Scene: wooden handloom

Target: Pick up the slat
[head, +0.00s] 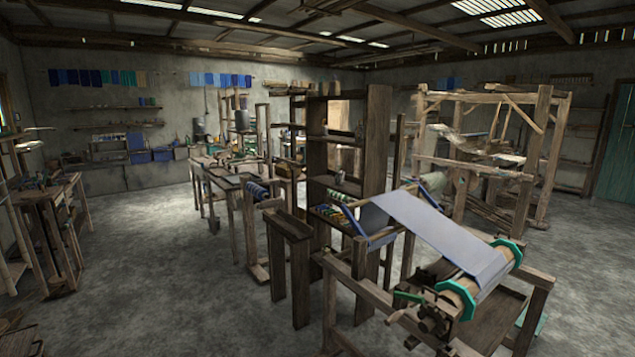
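I cannot single out the slat in the head view. Many wooden bars and boards are in sight, and none stands out clearly as a loose slat. My gripper is not in view, so its place relative to the slat and whether it holds anything cannot be seen. A wooden handloom (343,290) stands at the front right. Pale grey-blue cloth (425,228) stretches over it to a roller with green end rings (458,297).
A narrow dark wooden stand (299,285) is left of the loom, before a tall shelf (377,140). A long workbench (222,178) is behind. Another large wooden frame (533,150) stands at the right, a side table (42,192) at the left. The left-centre floor is clear.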

